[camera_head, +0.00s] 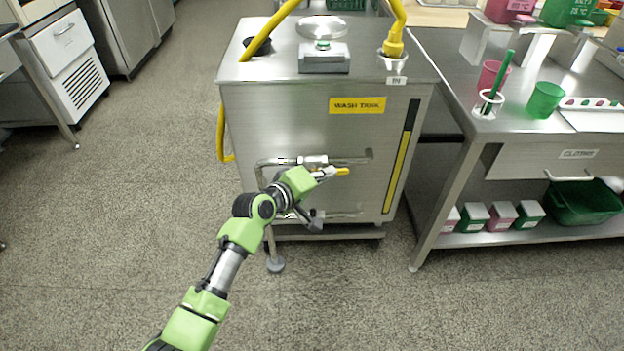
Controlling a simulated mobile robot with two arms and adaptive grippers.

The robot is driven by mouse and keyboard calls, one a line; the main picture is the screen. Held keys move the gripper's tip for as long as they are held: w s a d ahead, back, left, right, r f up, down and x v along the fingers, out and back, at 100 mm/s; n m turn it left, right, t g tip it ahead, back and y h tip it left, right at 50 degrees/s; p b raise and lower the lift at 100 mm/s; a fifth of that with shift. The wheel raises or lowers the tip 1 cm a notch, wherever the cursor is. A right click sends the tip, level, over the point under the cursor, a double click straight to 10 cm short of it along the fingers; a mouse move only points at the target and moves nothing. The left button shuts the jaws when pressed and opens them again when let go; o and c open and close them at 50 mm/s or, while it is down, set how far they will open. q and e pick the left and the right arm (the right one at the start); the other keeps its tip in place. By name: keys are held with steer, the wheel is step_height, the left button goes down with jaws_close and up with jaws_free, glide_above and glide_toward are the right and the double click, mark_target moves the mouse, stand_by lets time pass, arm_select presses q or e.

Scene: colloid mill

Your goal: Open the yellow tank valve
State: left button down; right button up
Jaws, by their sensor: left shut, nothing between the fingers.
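The steel wash tank (290,115) stands in the middle of the view, with a yellow "WASH TANK" label on its front. A small yellow piece (343,171), which looks like the valve handle, shows low on the tank's front, beside the pipework. My left gripper (328,173) is shut and empty, with its tips right at the left end of this yellow piece. I cannot tell if they touch. The gripper and wrist hide part of the valve and pipes. My right gripper is not in view.
A horizontal pipe (345,160) runs just above the gripper. Yellow hoses (396,25) enter the tank's top. A steel bench (446,90) with cups and a drawer stands close on the right. The floor (140,190) at left is clear.

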arm_select(q)
steer(key=v, duration=0.6)
steer(key=shift+s+a, duration=0.1)
stand_by(0.4)
